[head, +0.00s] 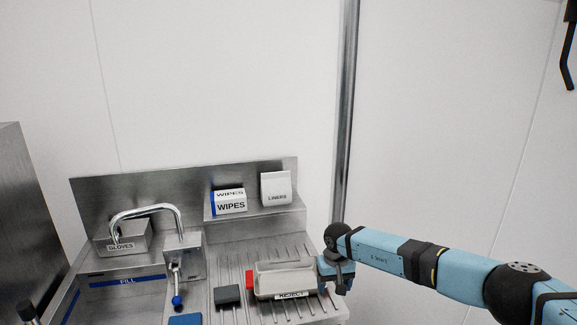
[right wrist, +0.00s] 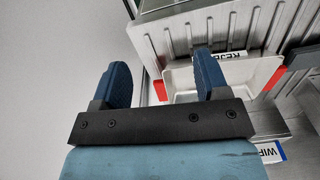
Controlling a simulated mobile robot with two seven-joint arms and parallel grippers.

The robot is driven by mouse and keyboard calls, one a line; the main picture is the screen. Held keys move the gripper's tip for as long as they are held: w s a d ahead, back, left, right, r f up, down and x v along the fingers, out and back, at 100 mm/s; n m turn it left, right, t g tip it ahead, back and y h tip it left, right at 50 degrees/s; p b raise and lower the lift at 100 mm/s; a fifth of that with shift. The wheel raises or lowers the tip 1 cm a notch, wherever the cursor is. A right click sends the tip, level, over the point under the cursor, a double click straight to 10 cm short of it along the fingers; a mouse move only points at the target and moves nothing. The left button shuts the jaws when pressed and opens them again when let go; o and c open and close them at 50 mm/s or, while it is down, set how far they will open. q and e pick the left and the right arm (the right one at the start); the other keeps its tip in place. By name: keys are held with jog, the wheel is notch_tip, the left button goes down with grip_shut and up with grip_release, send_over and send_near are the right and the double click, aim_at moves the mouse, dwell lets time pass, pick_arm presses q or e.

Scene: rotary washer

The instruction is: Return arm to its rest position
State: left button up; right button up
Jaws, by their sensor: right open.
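My right arm (head: 420,262) reaches in from the right in the head view. Its gripper (head: 335,276) is at the right end of a pale bin (head: 284,278) labelled REJECT. In the right wrist view the two blue fingers (right wrist: 161,62) stand wide apart with nothing gripped between them. One finger overlaps the bin (right wrist: 232,74) in the picture, and the other shows against a plain grey surface. My left gripper is not in view.
The bin sits on a ribbed metal drainboard (head: 234,272). A black block (head: 227,296) and a red piece (head: 250,280) are left of it. A basin (head: 115,295) with a tap (head: 150,209) is farther left. WIPES (head: 229,202) and LINERS (head: 276,189) boxes stand on the back shelf.

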jog(key=s+a+f+m+g+y, duration=0.1)
jog(key=s+a+f+m+y, duration=0.25)
jog(key=s+a, duration=0.4)
jog(key=s+a+f+m+g+y, duration=0.25)
jog(key=s+a+f+y, duration=0.2)
jog(key=s+a, duration=0.35)
jog(key=s+a+r+m+t+y, duration=0.5)
jog(key=s+a+m+y, duration=0.4)
jog(key=m, duration=0.8)
jog(key=s+d+f+n+t+h, duration=0.3)
jog(key=s+d+n, duration=0.3)
jog(key=d+n, duration=0.2)
jog(key=s+d+f+n+t+h, duration=0.3)
jog(key=s+d+n+h, duration=0.3)
jog(key=d, duration=0.7)
jog(key=s+d+f+n+t+h, duration=0.3)
jog(key=s+d+n, duration=0.3)
jog(key=d+n, duration=0.4)
jog(key=shift+s+d+f+h, duration=0.2)
jog(key=shift+f+h, duration=0.45)
jog(key=shift+h, duration=0.25)
jog(key=shift+t, duration=0.25)
